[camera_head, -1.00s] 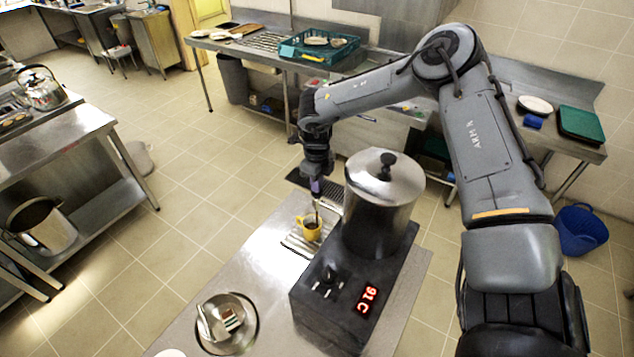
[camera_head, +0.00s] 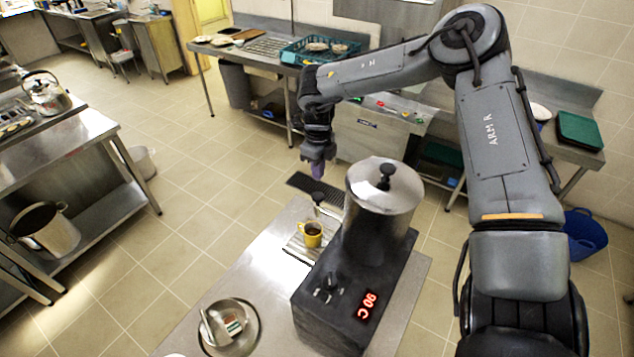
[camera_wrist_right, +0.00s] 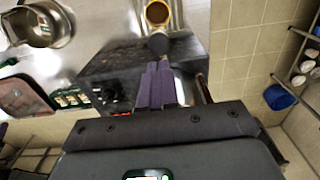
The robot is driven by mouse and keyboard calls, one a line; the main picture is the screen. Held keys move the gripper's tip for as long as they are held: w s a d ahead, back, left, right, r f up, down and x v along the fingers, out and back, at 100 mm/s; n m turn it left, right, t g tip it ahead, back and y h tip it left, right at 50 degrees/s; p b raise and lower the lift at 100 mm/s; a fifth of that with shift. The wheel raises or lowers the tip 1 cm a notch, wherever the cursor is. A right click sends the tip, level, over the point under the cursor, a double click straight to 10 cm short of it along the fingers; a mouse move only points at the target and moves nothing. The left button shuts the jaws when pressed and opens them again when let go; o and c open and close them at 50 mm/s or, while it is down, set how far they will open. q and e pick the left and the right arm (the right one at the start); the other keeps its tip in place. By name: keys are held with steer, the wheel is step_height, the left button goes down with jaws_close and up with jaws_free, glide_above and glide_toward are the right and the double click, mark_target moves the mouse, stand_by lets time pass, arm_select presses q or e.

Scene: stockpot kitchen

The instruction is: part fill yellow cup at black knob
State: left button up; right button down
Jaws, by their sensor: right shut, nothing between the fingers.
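The yellow cup (camera_head: 311,236) stands upright on the ribbed drip tray (camera_head: 297,251) beside the urn, with dark liquid in it. It also shows at the top of the right wrist view (camera_wrist_right: 158,13). The black knob (camera_head: 318,197) of the tap stands just behind the cup, and in the right wrist view the knob (camera_wrist_right: 159,43) lies just beyond my fingertips. My right gripper (camera_head: 317,173) is above the knob and apart from it. Its purple fingers (camera_wrist_right: 160,80) are shut and empty. My left gripper is not in view.
The steel urn (camera_head: 383,205) stands on a black base (camera_head: 350,300) with a red display reading 90 C. A round metal tray (camera_head: 246,322) with small packets lies at the counter's front left. A black mat (camera_head: 316,188) lies on the floor behind the counter.

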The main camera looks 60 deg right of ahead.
steer(key=shift+r, duration=2.7)
